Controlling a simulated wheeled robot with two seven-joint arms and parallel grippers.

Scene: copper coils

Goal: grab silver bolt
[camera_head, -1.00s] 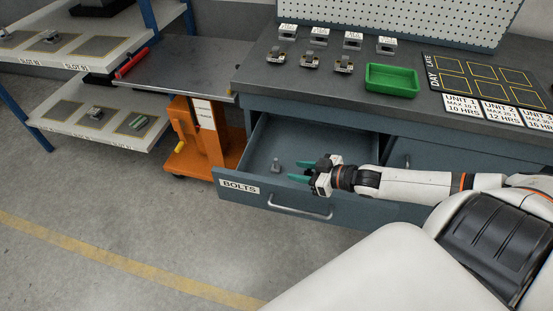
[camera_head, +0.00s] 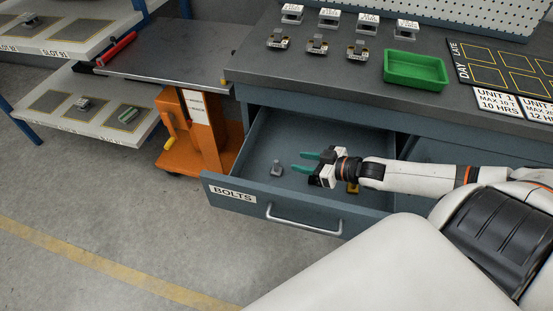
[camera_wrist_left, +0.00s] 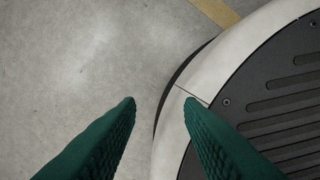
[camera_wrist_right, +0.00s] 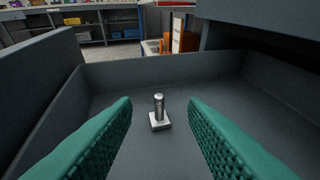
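The silver bolt (camera_head: 277,168) stands upright on its square base in the open drawer labelled BOLTS (camera_head: 222,190). In the right wrist view the bolt (camera_wrist_right: 159,112) is ahead of my right gripper, centred between its green fingers and beyond their tips. My right gripper (camera_head: 303,161) is open and empty inside the drawer, to the right of the bolt and not touching it. My left gripper (camera_wrist_left: 158,108) is open and empty in the left wrist view, over the floor and my base.
A yellow item (camera_head: 352,188) lies in the drawer, partly hidden by my right wrist. The drawer's front has a handle (camera_head: 303,222). A green tray (camera_head: 415,70) and several small devices are on the workbench above. An orange lift cart (camera_head: 200,128) stands left of the drawer.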

